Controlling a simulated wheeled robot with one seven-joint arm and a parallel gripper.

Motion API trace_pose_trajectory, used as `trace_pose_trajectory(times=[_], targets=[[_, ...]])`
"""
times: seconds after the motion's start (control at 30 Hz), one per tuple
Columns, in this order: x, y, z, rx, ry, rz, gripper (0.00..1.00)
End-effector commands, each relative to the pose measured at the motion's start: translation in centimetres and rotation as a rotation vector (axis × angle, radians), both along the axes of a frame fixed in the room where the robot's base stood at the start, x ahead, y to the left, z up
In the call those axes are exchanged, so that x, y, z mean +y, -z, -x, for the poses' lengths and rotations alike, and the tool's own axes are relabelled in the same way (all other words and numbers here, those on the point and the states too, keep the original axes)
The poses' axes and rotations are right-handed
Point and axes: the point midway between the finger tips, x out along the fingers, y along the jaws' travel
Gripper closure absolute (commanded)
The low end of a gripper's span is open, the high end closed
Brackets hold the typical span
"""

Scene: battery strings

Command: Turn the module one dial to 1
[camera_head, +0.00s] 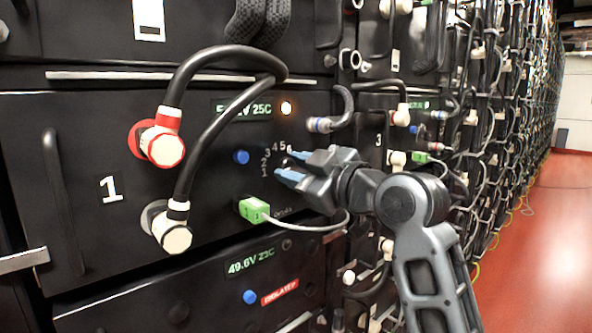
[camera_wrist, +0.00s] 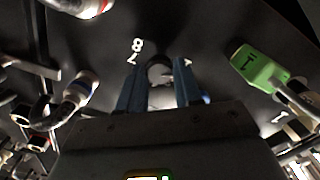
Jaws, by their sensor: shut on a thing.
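The module one front panel (camera_head: 110,240) carries a large white 1 and fills the left and middle of the head view. Its dial (camera_wrist: 160,72) is a round dark knob seen between my fingertips in the wrist view. White numbers (camera_head: 272,155) ring the dial in the head view, from 1 at lower left up to 6 at upper right. My gripper (camera_head: 290,165) reaches in from the right with its blue fingertips at the dial. It is shut on the dial, one finger on each side. The dial's pointer mark is hidden, so its setting cannot be told.
A green plug (camera_head: 253,209) with a grey cable sits just below the dial. A blue button (camera_head: 241,157) is left of it. Thick black cables with red (camera_head: 163,146) and cream (camera_head: 172,236) connectors stand out at left. The red floor aisle (camera_head: 555,230) is clear at right.

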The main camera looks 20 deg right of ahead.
Motion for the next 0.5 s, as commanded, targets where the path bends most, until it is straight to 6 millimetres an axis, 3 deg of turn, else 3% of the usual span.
trace_pose_trajectory(times=[0.07, 0.1, 0.33, 0.5], targets=[[0.02, 0.06, 0.01, 0.001, 0.000, 0.000, 0.96], [0.02, 0.06, 0.01, 0.001, 0.000, 0.000, 0.62], [0.02, 0.03, 0.01, 0.001, -0.001, -0.001, 0.41], [0.02, 0.00, 0.01, 0.000, 0.000, -0.001, 0.41]])
